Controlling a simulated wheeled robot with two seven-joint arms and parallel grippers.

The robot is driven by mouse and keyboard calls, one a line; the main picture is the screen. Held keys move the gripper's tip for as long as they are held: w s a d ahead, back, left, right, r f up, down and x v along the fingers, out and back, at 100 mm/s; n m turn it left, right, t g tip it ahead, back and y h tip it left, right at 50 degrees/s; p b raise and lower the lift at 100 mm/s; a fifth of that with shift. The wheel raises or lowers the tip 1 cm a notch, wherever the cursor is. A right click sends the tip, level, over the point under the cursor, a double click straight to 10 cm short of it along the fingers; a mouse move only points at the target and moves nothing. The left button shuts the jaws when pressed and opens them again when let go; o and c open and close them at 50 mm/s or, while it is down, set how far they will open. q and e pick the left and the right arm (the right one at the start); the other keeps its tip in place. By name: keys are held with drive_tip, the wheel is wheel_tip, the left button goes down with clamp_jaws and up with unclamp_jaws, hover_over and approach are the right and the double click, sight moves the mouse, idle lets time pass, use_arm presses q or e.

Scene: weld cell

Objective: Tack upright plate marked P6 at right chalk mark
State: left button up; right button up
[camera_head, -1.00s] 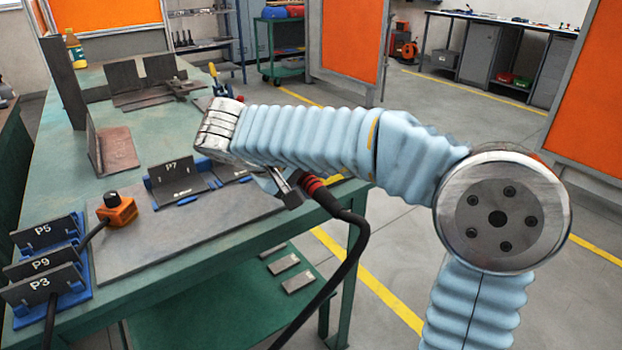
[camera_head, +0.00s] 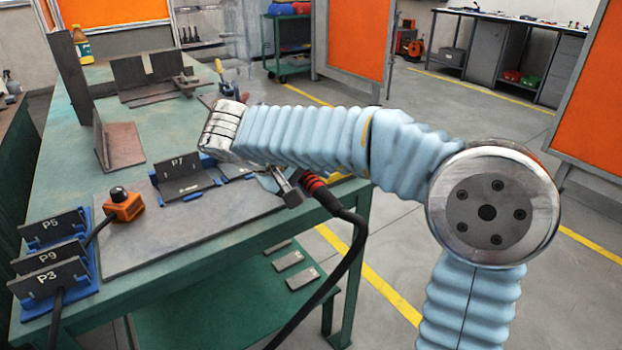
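My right arm, in a light blue sleeve, reaches in from the right over the table. Its silver wrist (camera_head: 222,130) hangs past the plate marked P7 (camera_head: 180,175). A dark metal piece and a torch-like tool with a red and black collar (camera_head: 313,183) show below the wrist. The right gripper's fingers are hidden or not distinct. P7 stands upright in a blue holder. Another plate in a blue holder beside it is mostly hidden by the wrist. No P6 marking or chalk mark can be read. My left gripper is out of view.
Plates P5 (camera_head: 50,226), P9 (camera_head: 48,255) and P3 (camera_head: 48,277) stand in blue holders at the near left. Welded-looking upright plates (camera_head: 128,72) stand farther back. A black cable (camera_head: 345,265) hangs off the table's right edge.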

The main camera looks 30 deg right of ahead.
sight(318, 180)
drive_tip(key=shift+a, duration=0.5)
idle(0.6)
drive_tip(key=s+r, duration=0.3)
drive_tip(key=shift+s+d+r, duration=0.15)
drive_tip(key=shift+s+r, duration=0.15)
drive_tip(key=shift+s, duration=0.1)
drive_tip(key=shift+r, duration=2.95)
